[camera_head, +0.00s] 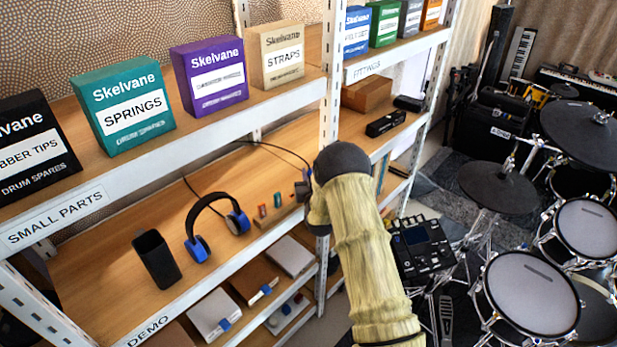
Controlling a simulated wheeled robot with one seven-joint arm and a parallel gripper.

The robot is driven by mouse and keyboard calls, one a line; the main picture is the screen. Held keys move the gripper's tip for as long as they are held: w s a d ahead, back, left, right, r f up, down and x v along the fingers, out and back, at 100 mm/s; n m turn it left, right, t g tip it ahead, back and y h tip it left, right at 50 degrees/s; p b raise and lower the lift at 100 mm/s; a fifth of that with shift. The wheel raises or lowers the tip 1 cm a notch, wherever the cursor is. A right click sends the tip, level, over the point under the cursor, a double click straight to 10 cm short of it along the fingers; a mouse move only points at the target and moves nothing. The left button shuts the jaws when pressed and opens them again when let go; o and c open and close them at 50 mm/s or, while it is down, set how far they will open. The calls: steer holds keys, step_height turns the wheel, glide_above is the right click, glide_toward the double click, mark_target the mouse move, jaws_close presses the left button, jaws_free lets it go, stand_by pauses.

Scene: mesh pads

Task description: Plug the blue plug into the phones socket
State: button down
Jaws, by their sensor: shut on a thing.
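My gripper (303,189) is at the end of my arm, beside the white shelf post and over the right end of the demo shelf. Its fingertips are small, dark and partly hidden by my arm. Blue and black headphones (215,222) stand on the shelf to the left. A small red piece (262,211) and a small teal piece (277,200) stand left of my gripper. I cannot make out a phones socket.
A black open holder (156,259) stands left of the headphones. Boxes, such as the purple one (210,76), line the shelf above. The white post (331,90) is close to my arm. A drum module (422,245) and drums (530,290) stand at the right.

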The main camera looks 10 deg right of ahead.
steer(key=shift+r+b, duration=0.4)
steer(key=shift+r, duration=0.15)
step_height(320, 180, up, 2)
steer(key=shift+r+b, duration=0.1)
steer(key=shift+b, duration=0.5)
steer(key=s+b, duration=0.5)
steer(key=s, duration=1.3)
steer(key=shift+a, duration=0.4)
step_height(320, 180, down, 24)
steer(key=y, duration=0.1)
steer(key=shift+w+d, duration=0.25)
steer(key=shift+d, duration=0.1)
